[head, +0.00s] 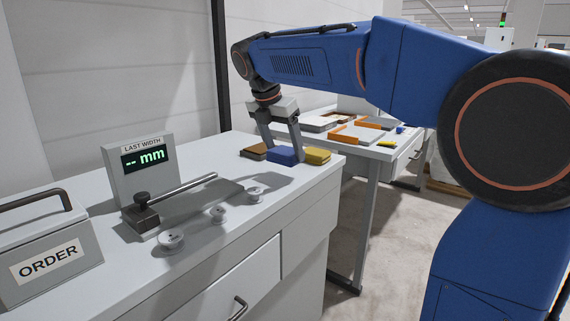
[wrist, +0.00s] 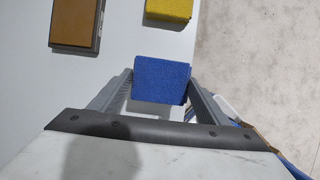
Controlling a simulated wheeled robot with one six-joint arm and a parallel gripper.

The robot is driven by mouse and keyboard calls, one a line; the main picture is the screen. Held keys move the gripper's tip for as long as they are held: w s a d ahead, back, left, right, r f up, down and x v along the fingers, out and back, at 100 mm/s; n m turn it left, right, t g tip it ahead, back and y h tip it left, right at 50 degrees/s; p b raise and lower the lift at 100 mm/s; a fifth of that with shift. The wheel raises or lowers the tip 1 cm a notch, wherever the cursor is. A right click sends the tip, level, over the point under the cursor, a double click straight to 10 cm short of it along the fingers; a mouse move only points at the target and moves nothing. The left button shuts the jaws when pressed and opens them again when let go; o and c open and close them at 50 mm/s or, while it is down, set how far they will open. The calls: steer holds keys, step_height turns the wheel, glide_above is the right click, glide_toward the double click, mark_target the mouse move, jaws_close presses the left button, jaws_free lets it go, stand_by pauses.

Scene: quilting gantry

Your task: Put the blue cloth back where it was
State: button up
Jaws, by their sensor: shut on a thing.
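The blue cloth (head: 284,155) is a folded block near the far right end of the white counter. My gripper (head: 282,150) reaches down over it with a finger on each side, shut on it. In the wrist view the blue cloth (wrist: 161,80) sits between the two fingertips (wrist: 160,84). I cannot tell whether its underside touches the counter.
A yellow cloth (head: 317,156) lies right of the blue cloth and a brown block (head: 254,152) left of it. A width gauge (head: 139,163) and an ORDER box (head: 45,255) stand on the counter (head: 225,241). Another table (head: 376,152) holds trays behind.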

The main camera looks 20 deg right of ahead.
mark_target(283, 162)
steer(key=shift+f, duration=2.25)
steer(key=shift+f, duration=0.15)
steer(key=o, duration=1)
steer(key=v, duration=1.2)
steer(key=s+d+f+m+y, duration=0.1)
steer(key=s+d+f+m, duration=0.2)
steer(key=s+f+m, duration=0.5)
steer(key=s+d+f+m+t+y, duration=0.1)
steer(key=s+d+f+m, duration=0.3)
steer(key=s+f+m, duration=0.4)
steer(key=s+d+f+m+t+y, duration=0.1)
steer(key=s+d+f+m, duration=0.3)
steer(key=s+f+m, duration=0.5)
steer(key=s+f, duration=0.4)
steer(key=s, duration=0.1)
steer(key=shift+d+y, duration=0.2)
steer(key=shift+y, duration=0.2)
